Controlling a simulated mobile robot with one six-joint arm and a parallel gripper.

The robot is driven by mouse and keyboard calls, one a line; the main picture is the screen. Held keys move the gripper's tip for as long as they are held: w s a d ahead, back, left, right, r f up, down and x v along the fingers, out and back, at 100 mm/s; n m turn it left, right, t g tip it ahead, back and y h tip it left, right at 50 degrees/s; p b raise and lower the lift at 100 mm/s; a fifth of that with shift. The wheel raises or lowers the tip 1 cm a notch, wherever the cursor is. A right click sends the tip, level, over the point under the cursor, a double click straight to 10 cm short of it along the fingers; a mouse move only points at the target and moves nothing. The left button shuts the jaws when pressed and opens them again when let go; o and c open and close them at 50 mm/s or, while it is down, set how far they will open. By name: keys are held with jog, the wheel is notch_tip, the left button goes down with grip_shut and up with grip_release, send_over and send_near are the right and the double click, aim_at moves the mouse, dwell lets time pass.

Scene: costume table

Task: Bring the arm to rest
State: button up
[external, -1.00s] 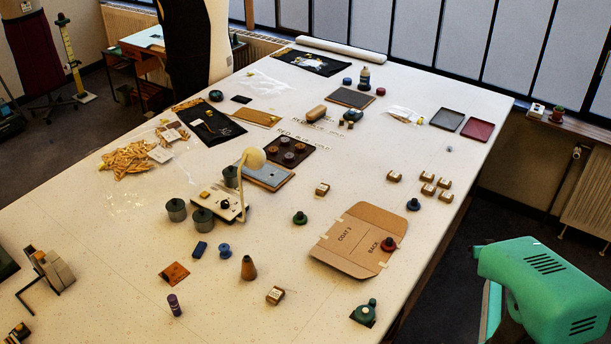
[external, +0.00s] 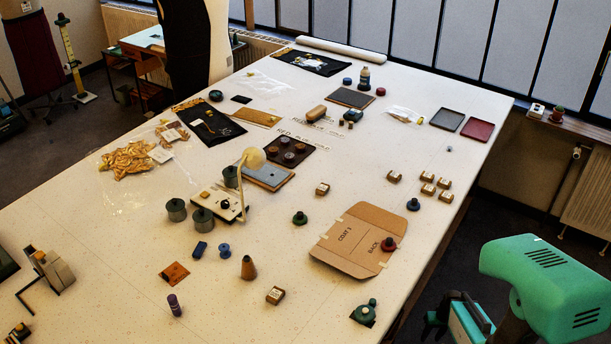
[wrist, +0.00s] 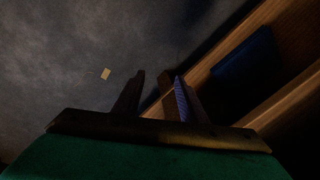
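My gripper (wrist: 160,82) shows in the wrist view with its two dark fingers apart and nothing visibly held between them. It points at a dim grey floor (wrist: 60,65) and brown wooden parts (wrist: 225,60). In the external view my green arm stands at the lower right, beyond the table's right edge. Dark parts of my arm show low beside it, and I cannot make out the fingertips there. My arm is clear of the white table (external: 330,235).
Near my side of the table lie a cardboard folder (external: 350,262) with a red knob (external: 388,244) on it and a green knobbed piece (external: 365,312). A dark blue knob (external: 413,204) stands near the right edge. Dark floor (external: 510,215) lies beyond that edge.

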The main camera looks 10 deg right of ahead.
jog(key=s+a+f+n+g+b, duration=0.1)
jog(key=s+a+f+g, duration=0.2)
jog(key=s, duration=0.5)
jog(key=s+a+f+g+h+b, duration=0.1)
jog(key=s+a+f+g, duration=0.1)
jog(key=s+a+f, duration=0.3)
jog(key=s+a, duration=0.3)
jog(key=shift+s+a+f+n+g+b, duration=0.25)
jog(key=shift+n+g+b, duration=0.15)
